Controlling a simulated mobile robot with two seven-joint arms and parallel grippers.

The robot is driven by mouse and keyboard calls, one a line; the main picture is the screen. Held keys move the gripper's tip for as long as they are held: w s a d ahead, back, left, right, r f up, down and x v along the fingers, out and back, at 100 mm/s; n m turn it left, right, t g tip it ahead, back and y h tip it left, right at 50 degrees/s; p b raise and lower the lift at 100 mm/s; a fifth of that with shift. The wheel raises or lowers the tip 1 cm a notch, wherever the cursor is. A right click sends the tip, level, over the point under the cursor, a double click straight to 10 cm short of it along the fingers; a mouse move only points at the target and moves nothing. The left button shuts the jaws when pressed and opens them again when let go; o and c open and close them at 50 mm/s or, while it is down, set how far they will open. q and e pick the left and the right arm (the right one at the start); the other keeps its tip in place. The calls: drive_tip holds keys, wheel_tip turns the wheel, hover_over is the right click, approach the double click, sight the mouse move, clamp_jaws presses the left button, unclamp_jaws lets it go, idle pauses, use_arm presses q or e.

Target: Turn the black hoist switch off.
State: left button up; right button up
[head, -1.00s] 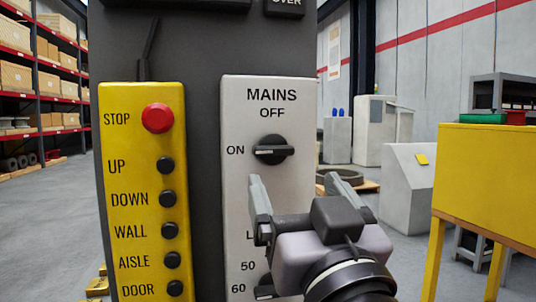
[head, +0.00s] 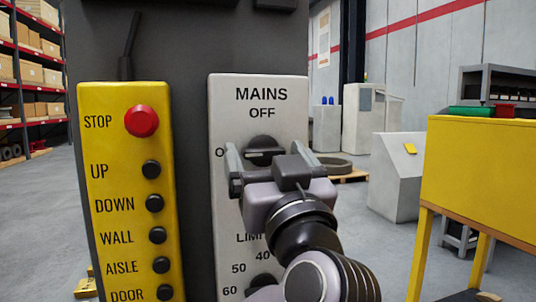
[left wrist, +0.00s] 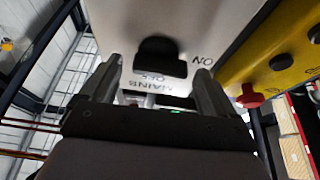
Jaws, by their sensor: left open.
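The black rotary switch (head: 262,143) is on the light grey panel (head: 262,82) marked MAINS, with OFF above it. Its bar lies horizontal; the ON label at its left is mostly covered by my left gripper (head: 266,160). That gripper is open, with one finger to each side of the switch's lower part in the head view. In the left wrist view the black switch (left wrist: 158,55) shows between and beyond the open fingers of my left gripper (left wrist: 155,80), with ON at the right. Contact cannot be told. My right gripper is not in view.
A yellow button box (head: 125,190) with a red STOP button (head: 141,121) and several black buttons is left of the panel. A black LIMIT knob (head: 262,281) is lower on the panel, partly hidden by my arm. A yellow table (head: 480,170) stands at the right.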

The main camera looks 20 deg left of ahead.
use_arm(q)
drive_tip(key=c, duration=1.1)
drive_tip(key=shift+o, duration=0.2)
